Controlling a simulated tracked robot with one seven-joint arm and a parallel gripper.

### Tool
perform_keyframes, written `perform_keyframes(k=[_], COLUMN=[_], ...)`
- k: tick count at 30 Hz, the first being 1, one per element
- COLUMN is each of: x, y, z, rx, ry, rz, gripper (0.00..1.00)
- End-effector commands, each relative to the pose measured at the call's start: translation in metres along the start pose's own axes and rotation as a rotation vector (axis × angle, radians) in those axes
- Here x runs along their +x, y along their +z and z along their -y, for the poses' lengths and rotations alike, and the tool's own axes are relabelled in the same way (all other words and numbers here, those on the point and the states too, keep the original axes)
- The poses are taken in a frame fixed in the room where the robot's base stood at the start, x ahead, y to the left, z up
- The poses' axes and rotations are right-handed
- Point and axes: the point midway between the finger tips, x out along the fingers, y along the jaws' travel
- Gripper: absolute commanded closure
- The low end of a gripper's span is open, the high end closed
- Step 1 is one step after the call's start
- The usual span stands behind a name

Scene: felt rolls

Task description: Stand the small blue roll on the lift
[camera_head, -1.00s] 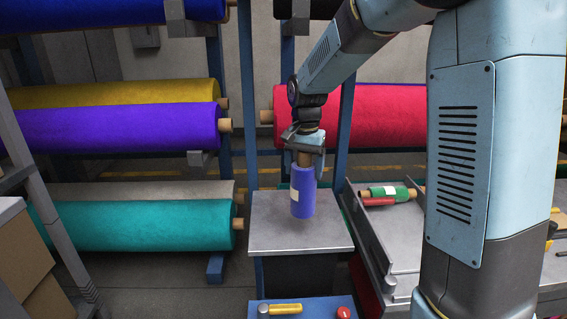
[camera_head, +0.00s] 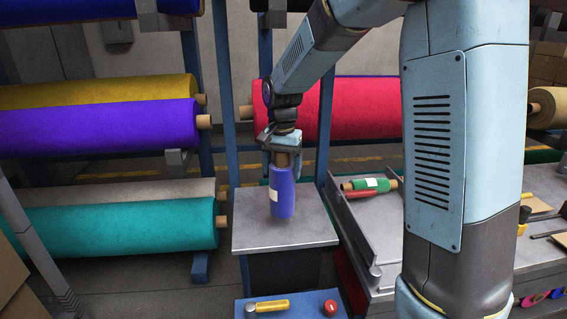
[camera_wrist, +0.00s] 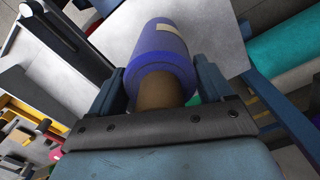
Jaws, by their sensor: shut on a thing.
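The small blue roll (camera_head: 283,194) hangs upright, with a white label on its side and a tan core at its upper end. My gripper (camera_head: 281,155) is shut on that core from above. In the wrist view the blue roll (camera_wrist: 162,52) lies between the two fingers of my gripper (camera_wrist: 160,90). The lift (camera_head: 262,235) is a flat grey metal top below the roll. The roll's lower end is over this top; I cannot tell whether it touches.
A tray bench (camera_head: 365,230) right of the lift holds a small green roll (camera_head: 377,184). A blue control box (camera_head: 296,301) with a yellow-handled tool and a red button is in front. Large teal (camera_head: 130,228), purple (camera_head: 110,126) and red rolls (camera_head: 365,108) rest on racks behind.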

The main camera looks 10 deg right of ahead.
Motion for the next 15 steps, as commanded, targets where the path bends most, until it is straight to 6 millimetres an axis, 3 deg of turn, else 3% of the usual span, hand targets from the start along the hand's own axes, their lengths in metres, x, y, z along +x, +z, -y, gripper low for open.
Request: perform_keyframes(k=[15], x=[0.040], y=[-0.001], z=[-0.001], rx=[0.002], ry=[0.001], rz=[0.001], gripper=[0.62])
